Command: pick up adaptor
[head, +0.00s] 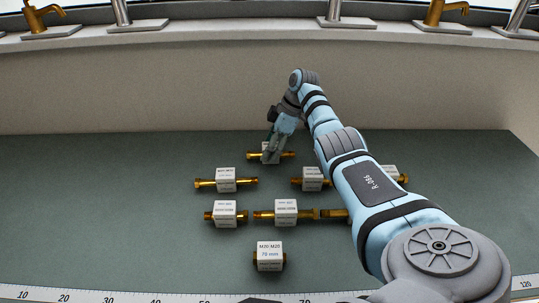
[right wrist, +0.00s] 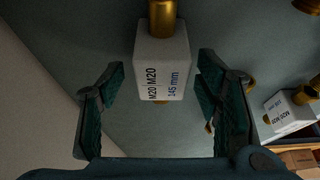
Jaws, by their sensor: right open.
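Several adaptors lie on the green-grey table, each a brass rod through a white labelled block. My right gripper (head: 273,150) is over the farthest one (head: 285,154) and partly covers its block. In the right wrist view this adaptor (right wrist: 162,65) reads "M20 M20 145 mm". My right gripper (right wrist: 160,84) is open there, with one finger on each side of the white block and gaps on both sides. Whether the block is fully between the fingertips or just beyond them, I cannot tell. My left gripper is not in view.
Nearer adaptors stand at left (head: 226,180), middle (head: 313,179) and in a closer row (head: 225,213), (head: 286,211). One marked 78 mm (head: 269,255) is nearest. A ruler strip (head: 140,297) runs along the front edge. Taps (head: 436,14) stand on the back ledge. The table's left side is clear.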

